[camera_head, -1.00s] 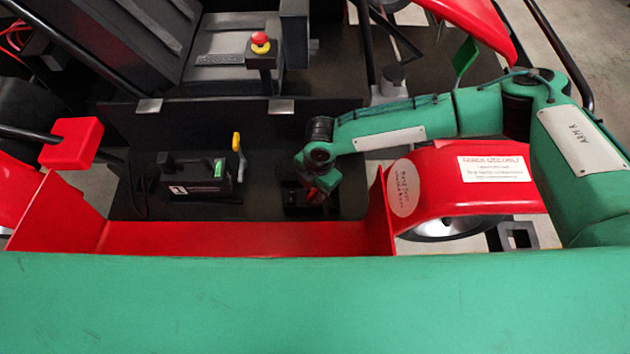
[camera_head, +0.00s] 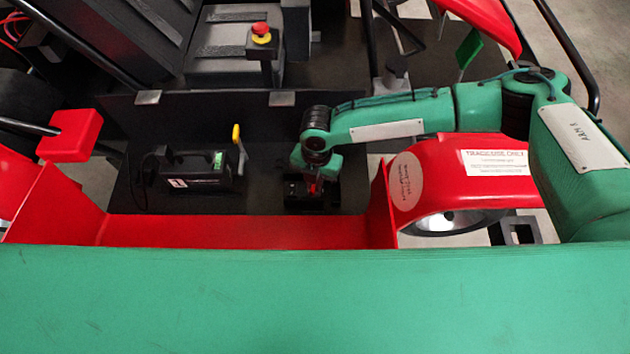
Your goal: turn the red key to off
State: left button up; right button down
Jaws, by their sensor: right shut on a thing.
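The red key (camera_head: 313,188) shows as a small red patch on a black switch box (camera_head: 305,203) on the kart's dark floor, right of the middle. My right gripper (camera_head: 314,178) comes down over it and is shut on it. The fingers and wrist hide most of the key, so its exact angle cannot be read. My left gripper is not in view.
A black charger-like box (camera_head: 200,172) with a green display and a yellow-handled lever (camera_head: 237,140) stand left of the switch box. A red side panel (camera_head: 230,232) runs in front. A red mushroom button (camera_head: 261,32) stands behind on a post.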

jog(key=shift+n, duration=0.5)
jog(key=n+b, duration=0.1)
jog(key=n, duration=0.3)
jog(key=shift+h, duration=0.3)
jog(key=c, duration=1.5)
grip_release()
jog(key=shift+o, duration=0.2)
